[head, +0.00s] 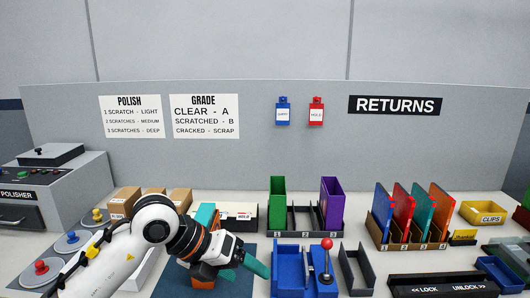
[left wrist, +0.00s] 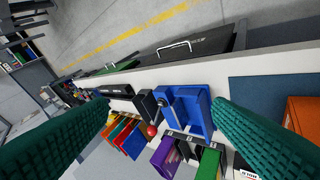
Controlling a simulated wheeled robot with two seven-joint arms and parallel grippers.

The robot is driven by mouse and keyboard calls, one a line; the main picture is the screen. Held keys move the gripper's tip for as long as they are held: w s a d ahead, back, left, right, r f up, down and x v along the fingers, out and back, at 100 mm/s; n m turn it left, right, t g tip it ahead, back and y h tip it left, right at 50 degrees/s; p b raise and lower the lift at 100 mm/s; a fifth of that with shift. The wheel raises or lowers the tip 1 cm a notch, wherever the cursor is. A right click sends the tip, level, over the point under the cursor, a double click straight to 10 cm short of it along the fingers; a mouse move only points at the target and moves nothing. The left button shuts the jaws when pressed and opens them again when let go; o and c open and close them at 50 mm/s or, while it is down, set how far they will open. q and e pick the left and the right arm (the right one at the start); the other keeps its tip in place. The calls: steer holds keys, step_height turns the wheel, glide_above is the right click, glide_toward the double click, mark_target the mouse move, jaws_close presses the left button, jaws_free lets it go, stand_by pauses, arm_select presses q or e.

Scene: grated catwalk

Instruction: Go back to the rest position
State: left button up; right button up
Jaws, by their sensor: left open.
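My left gripper (head: 249,262) reaches in from the lower left of the head view, over the dark blue mat (head: 231,287) and left of the blue tray with the red-knobbed lever (head: 289,284). Its teal fingers show at both sides of the left wrist view, wide apart with nothing between them. The gripper is open and empty. An orange and teal item (head: 206,216) stands partly hidden behind my left wrist. My right gripper is in neither view.
Green (head: 277,200) and purple (head: 331,203) holders stand behind the blue tray. Coloured upright folders (head: 404,215) and a yellow clips bin (head: 483,213) stand to the right. A grey polisher (head: 50,190) and round knobbed discs (head: 73,241) are at the left. A lock bar (head: 444,286) lies front right.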

arm_select(q)
steer(key=s+d+r+g+h, duration=0.2)
steer(key=s+d+r+h, duration=0.2)
steer(key=s+d+h, duration=0.3)
step_height(320, 180, up, 6)
steer(key=a+n+t+h, duration=0.1)
steer(key=n+t+h, duration=0.3)
steer(key=h, duration=0.3)
steer(key=w+a+f+n+t+y, duration=0.1)
steer(key=w+a+n+t+y, duration=0.2)
steer(key=a+n+t+y, duration=0.45)
steer(key=w+a+f+n+t+y, duration=0.1)
steer(key=w+a+n+t+y, duration=0.25)
steer(key=n+t, duration=0.8)
steer(key=s+a+f+n+g+y, duration=0.1)
steer(key=a+f+n+g+y, duration=0.2)
steer(key=a+f+n+y, duration=0.4)
steer(key=s+a+f+n+g+y, duration=0.1)
steer(key=a+f+n+g+y, duration=0.25)
steer(key=f+n, duration=0.4)
steer(key=s+f+g, duration=1.4)
steer(key=s+f, duration=0.7)
steer(key=s, duration=0.1)
step_height(320, 180, down, 27)
steer(key=s+g, duration=0.1)
steer(key=s, duration=0.1)
steer(key=s+a+f+g, duration=0.1)
steer(key=s+a+f, duration=0.2)
steer(key=s+f, duration=1.2)
steer(key=shift+s+a, duration=0.2)
